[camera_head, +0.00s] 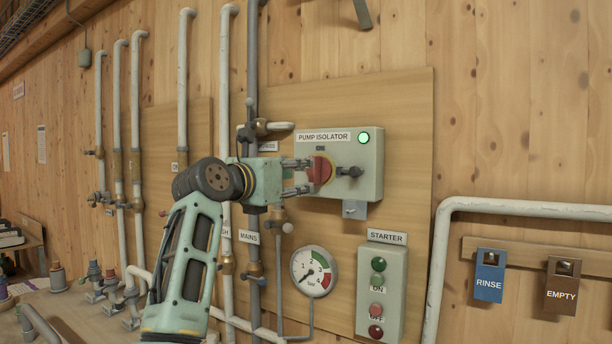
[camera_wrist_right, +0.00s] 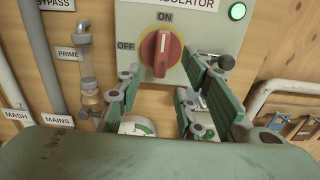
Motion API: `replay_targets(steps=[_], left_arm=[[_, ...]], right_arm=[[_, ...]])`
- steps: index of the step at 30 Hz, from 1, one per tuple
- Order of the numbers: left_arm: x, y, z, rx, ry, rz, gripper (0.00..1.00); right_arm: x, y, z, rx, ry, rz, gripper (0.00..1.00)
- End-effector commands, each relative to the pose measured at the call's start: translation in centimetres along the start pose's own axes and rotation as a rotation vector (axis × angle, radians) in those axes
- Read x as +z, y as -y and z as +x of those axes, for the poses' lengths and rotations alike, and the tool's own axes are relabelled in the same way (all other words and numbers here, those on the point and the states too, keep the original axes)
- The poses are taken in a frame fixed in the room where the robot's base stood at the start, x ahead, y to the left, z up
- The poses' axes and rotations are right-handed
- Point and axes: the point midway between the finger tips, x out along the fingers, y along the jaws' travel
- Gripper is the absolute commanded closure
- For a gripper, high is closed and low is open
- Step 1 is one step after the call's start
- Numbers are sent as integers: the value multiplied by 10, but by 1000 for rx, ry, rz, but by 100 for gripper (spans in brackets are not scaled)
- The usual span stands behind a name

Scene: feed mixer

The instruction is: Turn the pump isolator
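The pump isolator is a pale green-grey box (camera_head: 368,192) on a wooden backboard, with a red rotary knob (camera_head: 321,171) on a yellow plate. In the right wrist view the knob (camera_wrist_right: 161,52) stands upright, its white mark at the top under ON; OFF is to its left. A green lamp (camera_head: 364,138) is lit at the top right. My right gripper (camera_head: 304,177) is at the knob, coming from the left. In the right wrist view its fingers (camera_wrist_right: 170,78) are spread either side of the knob, apart from it. My left gripper is out of view.
A black fitting (camera_head: 350,171) projects right of the knob. A gauge (camera_head: 314,271) and the starter box (camera_head: 380,293) are below. Vertical pipes (camera_head: 228,100) run at left behind my right arm. Rinse (camera_head: 489,275) and empty (camera_head: 562,285) tags hang at right.

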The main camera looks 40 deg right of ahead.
Motion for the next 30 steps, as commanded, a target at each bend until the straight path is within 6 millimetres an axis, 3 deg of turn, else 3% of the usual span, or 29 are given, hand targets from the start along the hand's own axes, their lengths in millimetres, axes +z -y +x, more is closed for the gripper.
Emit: replay_targets(steps=[4,10,30], left_arm=[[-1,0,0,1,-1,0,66],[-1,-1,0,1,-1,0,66],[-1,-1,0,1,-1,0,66]], right_arm=[[-1,0,-33,1,-1,1,66],[-1,0,-51,-1,-1,-1,66],[-1,0,-56,-1,-2,0,66]])
